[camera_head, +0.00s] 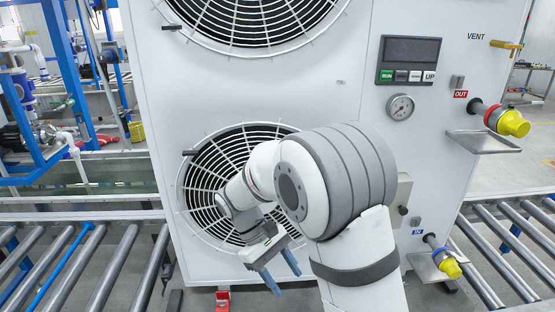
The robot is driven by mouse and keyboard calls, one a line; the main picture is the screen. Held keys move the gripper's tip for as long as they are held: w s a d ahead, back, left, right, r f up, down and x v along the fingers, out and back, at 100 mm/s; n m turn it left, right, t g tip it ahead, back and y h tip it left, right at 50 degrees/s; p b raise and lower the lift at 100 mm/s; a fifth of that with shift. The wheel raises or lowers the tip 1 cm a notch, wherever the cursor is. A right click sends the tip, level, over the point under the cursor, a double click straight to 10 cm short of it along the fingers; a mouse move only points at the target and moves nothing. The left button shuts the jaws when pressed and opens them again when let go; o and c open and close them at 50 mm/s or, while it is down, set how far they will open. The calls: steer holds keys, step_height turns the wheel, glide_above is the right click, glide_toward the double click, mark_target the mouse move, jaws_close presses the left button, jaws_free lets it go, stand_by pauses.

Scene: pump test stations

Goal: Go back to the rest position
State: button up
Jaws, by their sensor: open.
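My arm reaches up from the bottom of the camera_head view and bends to the left in front of a large white cabinet (330,95). My gripper (282,276) hangs at the end of the arm, in front of the lower fan grille (205,165). It points downward with its two blue fingers apart and nothing between them. The arm hides part of the lower grille and part of the cabinet front.
Roller conveyors run on the left (95,265) and the right (510,240). A control panel (408,60), a gauge (400,107), a yellow-capped OUT port (513,124) and a yellow-capped IN port (447,265) stick out of the cabinet. A blue frame (70,70) stands at left.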

steer(key=s+d+r+m+t+y, duration=0.6)
steer(key=s+d, duration=0.6)
steer(key=d, duration=0.2)
steer(key=shift+r+m+t, duration=0.9)
steer(key=shift+r+m, duration=0.5)
steer(key=shift+c, duration=0.2)
